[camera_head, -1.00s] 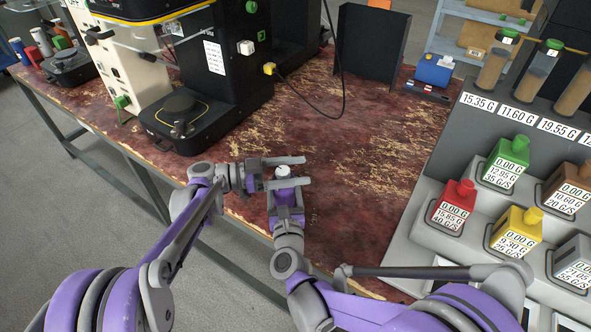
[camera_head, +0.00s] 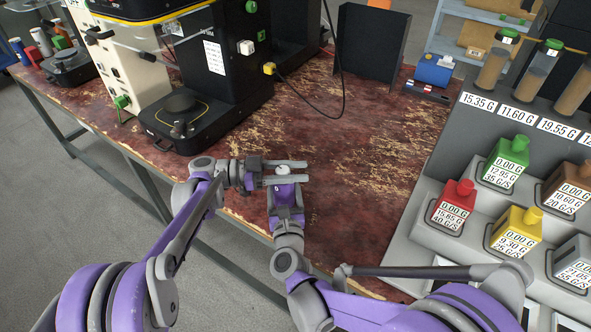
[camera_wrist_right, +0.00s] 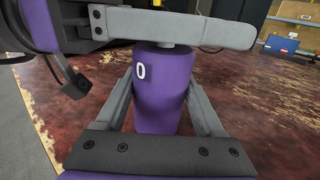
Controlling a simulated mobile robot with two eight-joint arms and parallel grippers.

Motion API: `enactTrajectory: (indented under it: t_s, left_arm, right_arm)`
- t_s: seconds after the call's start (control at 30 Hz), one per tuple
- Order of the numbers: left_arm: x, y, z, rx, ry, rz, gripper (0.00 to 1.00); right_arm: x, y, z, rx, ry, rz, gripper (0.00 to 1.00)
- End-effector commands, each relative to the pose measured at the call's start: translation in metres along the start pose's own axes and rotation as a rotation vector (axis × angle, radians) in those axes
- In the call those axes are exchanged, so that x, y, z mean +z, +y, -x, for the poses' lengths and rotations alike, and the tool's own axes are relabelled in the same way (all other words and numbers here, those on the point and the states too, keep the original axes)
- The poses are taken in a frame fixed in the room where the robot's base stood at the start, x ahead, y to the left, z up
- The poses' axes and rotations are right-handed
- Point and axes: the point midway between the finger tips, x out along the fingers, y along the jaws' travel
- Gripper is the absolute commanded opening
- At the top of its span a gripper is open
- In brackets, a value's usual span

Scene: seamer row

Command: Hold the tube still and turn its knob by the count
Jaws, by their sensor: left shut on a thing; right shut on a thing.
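A purple tube (camera_wrist_right: 160,95) stands upright between the fingers of my right gripper (camera_wrist_right: 162,100), which is shut on its sides. My left gripper (camera_head: 287,173) comes in from the left across the tube's top and is shut on the small pale knob (camera_head: 283,170). In the right wrist view, a left finger hides most of the knob. In the head view, the tube is hard to tell apart from my purple right gripper.
The worn red table (camera_head: 350,150) is clear behind the grippers. A black machine with a round plate (camera_head: 180,103) stands at the back left.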

Motion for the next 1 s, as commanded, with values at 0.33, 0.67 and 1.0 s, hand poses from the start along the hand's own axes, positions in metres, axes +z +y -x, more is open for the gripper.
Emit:
enactTrajectory:
  t_s: [0.33,0.67,1.0]
  left_arm:
    - [0.0,0.006,0.001,0.239,0.0,0.0,0.0]
    - [0.0,0.011,0.002,0.408,0.001,-0.001,0.0]
    - [0.0,0.013,0.003,0.456,0.0,0.0,0.0]
  right_arm:
    - [0.0,0.0,0.0,0.001,0.0,0.001,0.07]
    - [0.0,0.0,0.0,0.001,0.0,0.001,0.07]
    - [0.0,0.001,0.001,0.002,0.0,0.001,0.07]
